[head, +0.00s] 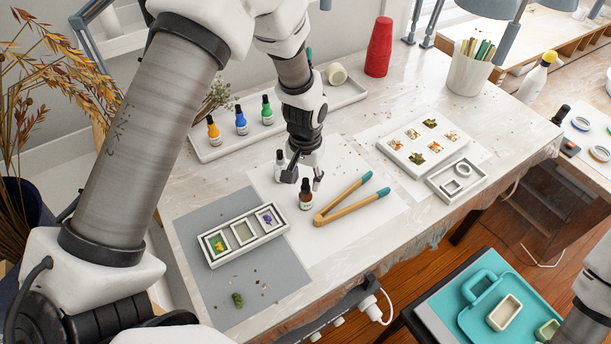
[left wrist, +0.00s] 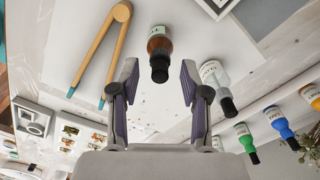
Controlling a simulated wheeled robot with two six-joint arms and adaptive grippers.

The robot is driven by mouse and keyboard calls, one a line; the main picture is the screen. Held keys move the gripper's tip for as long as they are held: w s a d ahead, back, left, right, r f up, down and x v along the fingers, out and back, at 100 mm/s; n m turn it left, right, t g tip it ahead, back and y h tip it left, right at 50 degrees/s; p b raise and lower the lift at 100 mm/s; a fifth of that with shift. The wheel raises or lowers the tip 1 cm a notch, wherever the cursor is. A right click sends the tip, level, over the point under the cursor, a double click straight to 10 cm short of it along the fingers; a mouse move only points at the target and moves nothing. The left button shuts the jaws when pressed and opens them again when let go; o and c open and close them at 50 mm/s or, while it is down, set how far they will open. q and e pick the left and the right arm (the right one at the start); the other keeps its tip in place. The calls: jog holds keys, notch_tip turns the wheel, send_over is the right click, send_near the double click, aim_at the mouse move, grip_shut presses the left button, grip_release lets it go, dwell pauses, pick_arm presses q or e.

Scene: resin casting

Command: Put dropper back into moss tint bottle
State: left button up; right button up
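My left gripper (head: 304,178) is open and points down over the worktable, just above the brown bottle (head: 306,196). In the left wrist view, that bottle's black top (left wrist: 160,70) shows between the spread fingertips (left wrist: 159,84), with no visible grip on it. A green bottle (head: 267,112), likely the moss tint, stands upright on the long white tray and also shows in the left wrist view (left wrist: 244,138). It appears to have a black top. My right gripper is out of view.
A clear bottle (head: 279,166) stands close left of my left gripper. Wooden tweezers (head: 345,203) lie to its right. Yellow (head: 213,132) and blue (head: 241,122) bottles share the long tray (head: 331,102). A mould tray (head: 241,235) lies in front; a red cup stack (head: 379,48) stands behind.

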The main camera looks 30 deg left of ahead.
pick_arm(q)
jog(key=shift+r, duration=0.1)
notch_tip(320, 180, up, 12)
dwell(0.5)
jog(key=shift+f, duration=0.2)
